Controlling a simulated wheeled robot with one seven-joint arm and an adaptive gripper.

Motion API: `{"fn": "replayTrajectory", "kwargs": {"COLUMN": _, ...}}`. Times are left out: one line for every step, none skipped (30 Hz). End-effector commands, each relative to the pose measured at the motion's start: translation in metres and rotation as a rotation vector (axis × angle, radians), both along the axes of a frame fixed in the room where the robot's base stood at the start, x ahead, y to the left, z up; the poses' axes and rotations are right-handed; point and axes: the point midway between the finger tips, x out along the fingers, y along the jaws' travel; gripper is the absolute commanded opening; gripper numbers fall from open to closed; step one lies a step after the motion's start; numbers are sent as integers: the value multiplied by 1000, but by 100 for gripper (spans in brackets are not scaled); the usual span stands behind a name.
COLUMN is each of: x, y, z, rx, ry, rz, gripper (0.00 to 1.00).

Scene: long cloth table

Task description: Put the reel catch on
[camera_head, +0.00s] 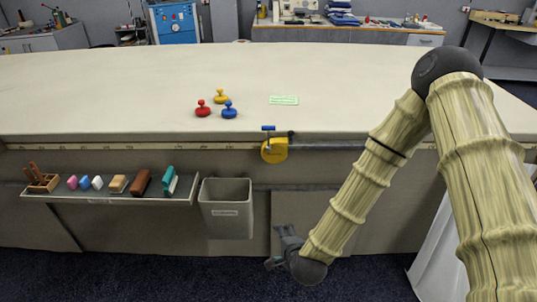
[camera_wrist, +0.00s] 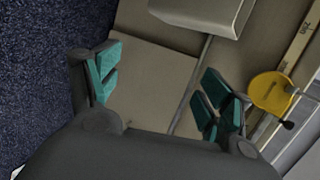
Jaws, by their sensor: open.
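A yellow reel (camera_head: 274,150) hangs at the table's front edge. A blue bar (camera_head: 268,128) stands at its top and a dark knob (camera_head: 291,134) at its right. I cannot tell which of these parts is the catch, or whether it is on. The reel (camera_wrist: 270,92) and its dark knob (camera_wrist: 288,125) also show at the right of the wrist view, beyond the right finger. My gripper (camera_head: 281,248) is low in front of the table, below the reel and apart from it. Its teal-padded fingers (camera_wrist: 160,88) are open with nothing between them.
A rail (camera_head: 340,147) runs along the front edge of the cloth table (camera_head: 120,90). A grey bin (camera_head: 226,215) and a shelf (camera_head: 110,194) with brushes and blocks hang left of my gripper. Red, yellow and blue knobbed pieces (camera_head: 229,111) and a green card (camera_head: 283,100) lie on top.

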Motion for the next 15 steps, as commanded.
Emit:
{"fn": "replayTrajectory", "kwargs": {"x": 22, "y": 9, "z": 5, "rx": 87, "ry": -40, "rz": -75, "gripper": 79}}
{"fn": "replayTrajectory", "kwargs": {"x": 34, "y": 14, "z": 13, "rx": 144, "ry": -62, "rz": -123, "gripper": 79}}
{"fn": "replayTrajectory", "kwargs": {"x": 48, "y": 20, "z": 25, "rx": 219, "ry": -89, "rz": -180, "gripper": 79}}
{"fn": "replayTrajectory", "kwargs": {"x": 59, "y": 24, "z": 34, "rx": 277, "ry": -109, "rz": -222, "gripper": 79}}
{"fn": "replayTrajectory", "kwargs": {"x": 70, "y": 28, "z": 45, "rx": 337, "ry": -131, "rz": -264, "gripper": 79}}
{"fn": "replayTrajectory", "kwargs": {"x": 83, "y": 33, "z": 58, "rx": 419, "ry": -158, "rz": -318, "gripper": 79}}
{"fn": "replayTrajectory", "kwargs": {"x": 93, "y": 36, "z": 68, "rx": 481, "ry": -176, "rz": -357, "gripper": 79}}
{"fn": "replayTrajectory", "kwargs": {"x": 102, "y": 38, "z": 79, "rx": 544, "ry": -196, "rz": -394, "gripper": 79}}
{"fn": "replayTrajectory", "kwargs": {"x": 114, "y": 41, "z": 95, "rx": 631, "ry": -221, "rz": -443, "gripper": 79}}
{"fn": "replayTrajectory", "kwargs": {"x": 122, "y": 43, "z": 106, "rx": 696, "ry": -239, "rz": -477, "gripper": 79}}
{"fn": "replayTrajectory", "kwargs": {"x": 130, "y": 45, "z": 118, "rx": 764, "ry": -257, "rz": -510, "gripper": 79}}
{"fn": "replayTrajectory", "kwargs": {"x": 140, "y": 47, "z": 134, "rx": 854, "ry": -280, "rz": -550, "gripper": 79}}
{"fn": "replayTrajectory", "kwargs": {"x": 147, "y": 47, "z": 146, "rx": 918, "ry": -296, "rz": -579, "gripper": 79}}
{"fn": "replayTrajectory", "kwargs": {"x": 153, "y": 47, "z": 158, "rx": 983, "ry": -311, "rz": -605, "gripper": 79}}
{"fn": "replayTrajectory", "kwargs": {"x": 159, "y": 48, "z": 173, "rx": 1064, "ry": -328, "rz": -636, "gripper": 79}}
